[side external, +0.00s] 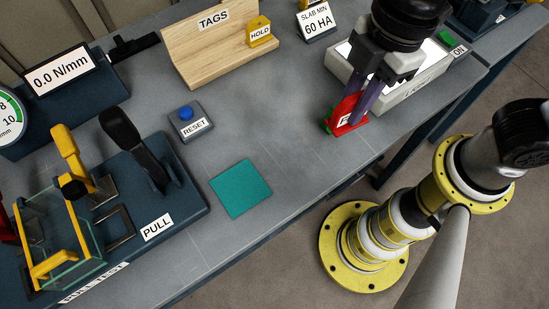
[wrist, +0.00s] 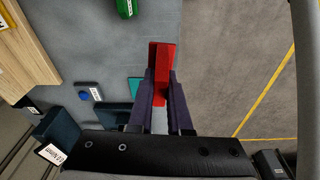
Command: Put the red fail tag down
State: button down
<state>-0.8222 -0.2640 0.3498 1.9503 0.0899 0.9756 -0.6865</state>
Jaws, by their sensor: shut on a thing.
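The red fail tag (side external: 350,118) is between the fingers of my gripper (side external: 366,100), near the front edge of the bench in the side external view. Its printed label is partly covered by a finger. In the wrist view the red tag (wrist: 161,58) stands out beyond the tips of my gripper (wrist: 160,84), which is shut on it. I cannot tell whether its lower edge touches the bench. The wooden TAGS rack (side external: 205,52) stands at the back with a yellow HOLD tag (side external: 261,33) on it.
A teal square (side external: 241,188) lies bare on the bench, left of my gripper. A RESET button box (side external: 190,120) and the PULL tester (side external: 150,190) stand further left. A light box (side external: 415,88) is close behind my gripper. A green object (wrist: 124,8) lies near the tag.

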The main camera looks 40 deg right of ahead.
jog(key=a+f+n, duration=0.1)
jog(key=a+f, duration=0.1)
jog(key=a, duration=0.5)
send_near(237, 189)
jog(key=shift+s+d+f, duration=0.1)
jog(key=shift+s+d, duration=0.05)
jog(key=shift+s, duration=0.1)
jog(key=shift+w+a+f, duration=0.3)
jog(key=shift+a+f, duration=0.1)
jog(key=shift+f, duration=0.2)
jog(key=shift+w+a+f, duration=0.1)
jog(key=shift+a+f, duration=0.1)
jog(key=shift+f, duration=1.55)
jog(key=shift+f, duration=0.15)
jog(key=c, duration=0.8)
grip_release()
jog(key=shift+c, duration=0.2)
